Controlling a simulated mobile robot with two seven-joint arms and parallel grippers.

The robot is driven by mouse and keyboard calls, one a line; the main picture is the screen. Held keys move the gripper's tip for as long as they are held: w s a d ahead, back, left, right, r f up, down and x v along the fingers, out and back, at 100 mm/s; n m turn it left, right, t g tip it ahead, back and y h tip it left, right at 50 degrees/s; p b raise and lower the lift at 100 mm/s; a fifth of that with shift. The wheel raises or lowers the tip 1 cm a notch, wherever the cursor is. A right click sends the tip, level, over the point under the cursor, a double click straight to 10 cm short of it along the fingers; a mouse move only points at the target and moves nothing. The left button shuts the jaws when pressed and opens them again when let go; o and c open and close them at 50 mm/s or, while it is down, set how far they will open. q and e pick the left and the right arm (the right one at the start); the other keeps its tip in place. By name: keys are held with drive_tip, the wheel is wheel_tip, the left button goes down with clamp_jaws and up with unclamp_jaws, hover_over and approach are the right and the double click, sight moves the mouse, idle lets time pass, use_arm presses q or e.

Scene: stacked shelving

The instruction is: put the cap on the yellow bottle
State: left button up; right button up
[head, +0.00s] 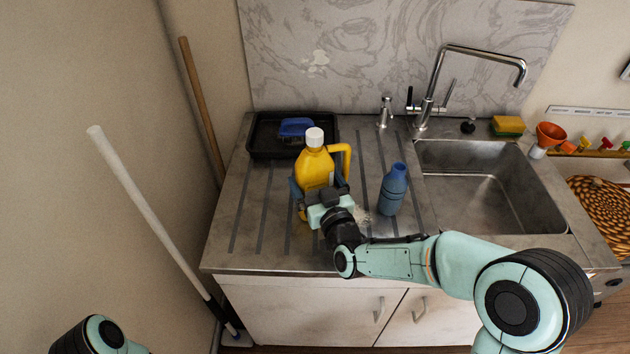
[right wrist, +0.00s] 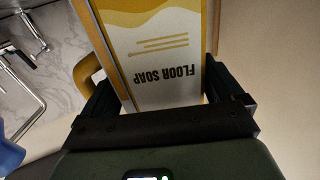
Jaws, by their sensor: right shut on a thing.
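The yellow bottle (head: 314,168) is upright over the left part of the draining counter, with its handle on the right. A white cap (head: 314,137) shows at the top of its neck; how tightly it sits cannot be told. My right gripper (head: 320,188) is shut on the bottle's body, one finger on each side. In the right wrist view the bottle's "FLOOR SOAP" label (right wrist: 165,55) fills the space between the fingers. The bottle's base is mostly hidden, so I cannot tell whether it touches the counter. My left gripper is out of view.
A blue bottle (head: 392,189) stands just right of the yellow bottle. A black tray (head: 264,145) with a blue brush (head: 296,128) lies behind. The sink (head: 515,190) and tap (head: 430,95) are to the right. The counter's front left is clear.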

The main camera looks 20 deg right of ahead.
drive_tip(key=shift+r, duration=0.15)
drive_tip(key=o, duration=1.7)
drive_tip(key=shift+f, duration=0.25)
drive_tip(key=shift+r, duration=0.25)
drive_tip(key=shift+s+d+f+b, duration=0.1)
drive_tip(key=shift+s+d+b, duration=0.35)
drive_tip(key=shift+s, duration=1.55)
drive_tip(key=shift+s+b, duration=0.8)
drive_tip(key=shift+s, duration=1.2)
drive_tip(key=shift+s+d+f+b, duration=0.1)
drive_tip(key=shift+s+d+b, duration=0.35)
drive_tip(key=shift+s, duration=1.55)
